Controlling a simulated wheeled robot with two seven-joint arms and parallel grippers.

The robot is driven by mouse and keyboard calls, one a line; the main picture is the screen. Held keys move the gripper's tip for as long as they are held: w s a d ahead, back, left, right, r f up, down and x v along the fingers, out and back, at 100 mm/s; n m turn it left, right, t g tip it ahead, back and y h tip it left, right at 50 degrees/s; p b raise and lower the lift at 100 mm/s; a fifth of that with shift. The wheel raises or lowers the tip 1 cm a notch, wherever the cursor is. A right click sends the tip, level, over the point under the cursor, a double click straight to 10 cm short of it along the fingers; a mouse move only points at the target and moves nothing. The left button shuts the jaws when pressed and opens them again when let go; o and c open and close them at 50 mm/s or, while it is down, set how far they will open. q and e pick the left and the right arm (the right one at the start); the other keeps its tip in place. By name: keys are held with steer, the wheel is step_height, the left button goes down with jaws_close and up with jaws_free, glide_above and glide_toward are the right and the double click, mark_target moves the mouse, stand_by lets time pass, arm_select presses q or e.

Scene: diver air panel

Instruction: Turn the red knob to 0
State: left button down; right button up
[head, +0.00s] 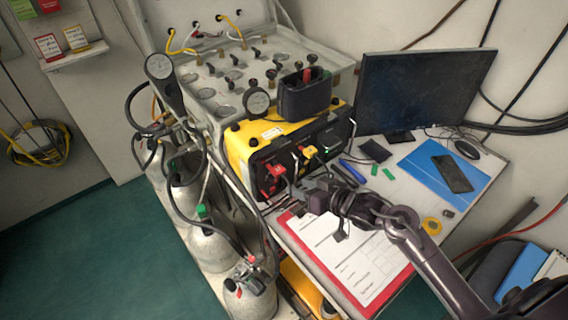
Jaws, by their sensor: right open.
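A yellow and black box (250,152) stands at the left of the desk. On its dark front face sits a red knob-like part (276,170), with a yellow part (305,151) to its right. Any scale or pointer on the red part is too small to read. My right gripper (318,199) reaches in from the lower right, over the clipboard, to the right of and below the red part. It is open, empty and apart from the red part. My left gripper is not in view.
A red clipboard with paper (355,262) lies on the desk below my right gripper. A black holder (305,98) sits on top of the box. Behind is a grey valve panel (205,75); a monitor (425,85) stands right. Gas cylinders (208,246) with hoses stand left.

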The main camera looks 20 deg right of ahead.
mark_target(276, 181)
steer(key=a, duration=0.1)
steer(key=w+a, duration=0.1)
steer(key=a+p, duration=0.1)
steer(key=shift+w+a, duration=0.2)
steer(key=shift+w, duration=0.1)
steer(key=x, duration=0.3)
steer(key=shift+w+d+f, duration=0.25)
steer(key=shift+w+f, duration=0.05)
steer(key=shift+f, duration=0.05)
steer(key=shift+d, duration=0.1)
steer(key=c, duration=0.7)
jaws_close()
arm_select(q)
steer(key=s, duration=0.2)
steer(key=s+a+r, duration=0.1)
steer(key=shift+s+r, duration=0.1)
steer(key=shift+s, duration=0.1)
